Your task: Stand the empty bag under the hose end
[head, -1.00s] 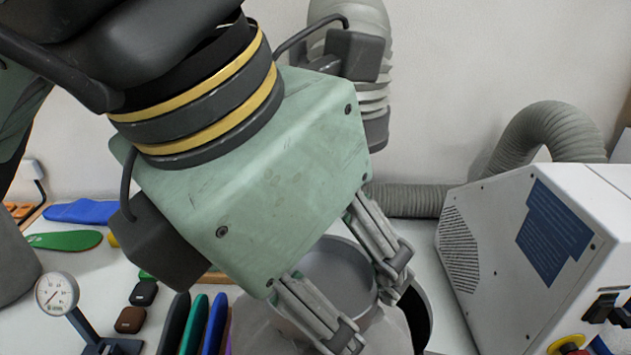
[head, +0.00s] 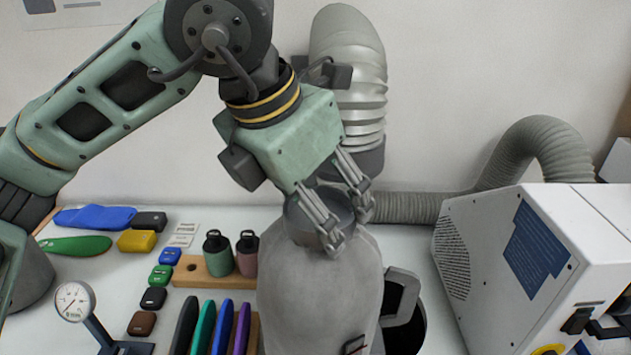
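The empty bag (head: 305,290) is a grey cylindrical sack with a dark metal collar (head: 300,222) at its top. It stands about upright in the middle of the head view; its lower end is cut off by the picture edge. My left gripper (head: 350,228) comes down from the upper left and is shut on the bag's collar, its fingers at the front and right side. The hose end (head: 365,160) is a dark cuff under a ribbed grey vertical hose (head: 348,60), behind and slightly right of the collar, partly hidden by my gripper. My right gripper is not in view.
A white machine (head: 520,240) stands at the right, with a grey duct (head: 555,145) behind it. A grey handle (head: 400,285) and dark round opening (head: 410,330) are just right of the bag. Insoles (head: 95,217), bottles (head: 217,252) and a gauge (head: 74,300) are left.

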